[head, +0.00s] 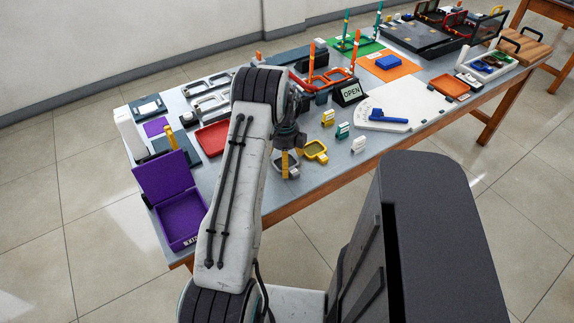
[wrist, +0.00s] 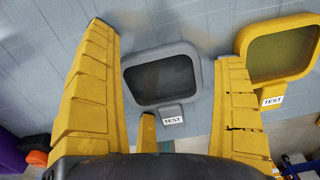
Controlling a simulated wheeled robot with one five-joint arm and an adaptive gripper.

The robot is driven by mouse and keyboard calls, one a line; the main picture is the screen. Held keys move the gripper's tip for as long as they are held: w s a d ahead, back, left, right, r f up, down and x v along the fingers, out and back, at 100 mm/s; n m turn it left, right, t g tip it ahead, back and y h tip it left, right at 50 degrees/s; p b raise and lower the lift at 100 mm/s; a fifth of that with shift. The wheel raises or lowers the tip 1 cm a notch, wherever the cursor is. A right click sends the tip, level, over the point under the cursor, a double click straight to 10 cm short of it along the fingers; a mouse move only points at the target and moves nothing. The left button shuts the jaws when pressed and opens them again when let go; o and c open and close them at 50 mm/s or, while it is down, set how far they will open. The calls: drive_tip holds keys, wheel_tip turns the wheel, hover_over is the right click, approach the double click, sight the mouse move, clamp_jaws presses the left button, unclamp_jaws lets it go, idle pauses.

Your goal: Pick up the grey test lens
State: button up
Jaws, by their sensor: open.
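The grey test lens is a rounded grey frame with a dark pane and a tab marked TEST; in the wrist view the grey lens (wrist: 162,80) lies flat on the grey-blue table, between my fingers. My gripper (wrist: 166,45) is open and empty, its yellow fingers to the left and right of the lens with a third, shorter finger below it. In the head view my gripper (head: 286,163) points down over the grey lens (head: 294,171) near the table's front edge and partly hides it. I cannot tell the exact height of the fingertips above the table.
A yellow test lens (wrist: 284,52) lies close to the right finger; it also shows in the head view (head: 315,151). A purple open box (head: 178,216) and a red tray (head: 211,139) are to the left. Small colored blocks and an OPEN sign (head: 350,92) are to the right.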

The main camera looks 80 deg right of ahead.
drive_tip(key=shift+c, duration=0.4)
drive_tip(key=c, duration=1)
drive_tip(key=shift+o, duration=0.2)
drive_tip(key=shift+r, duration=0.1)
drive_tip(key=shift+r, duration=0.45)
wheel_tip(320, 180, up, 3)
drive_tip(key=shift+a+r+b, duration=0.1)
drive_tip(key=shift+r+b, duration=0.1)
drive_tip(key=shift+b, duration=0.15)
drive_tip(key=a+r, duration=0.3)
drive_tip(key=a, duration=0.2)
drive_tip(key=s+a+r+b, duration=0.1)
drive_tip(key=a+r, duration=0.2)
drive_tip(key=a, duration=0.3)
drive_tip(key=shift+a+r+b, duration=0.2)
drive_tip(key=shift+r+b, duration=0.1)
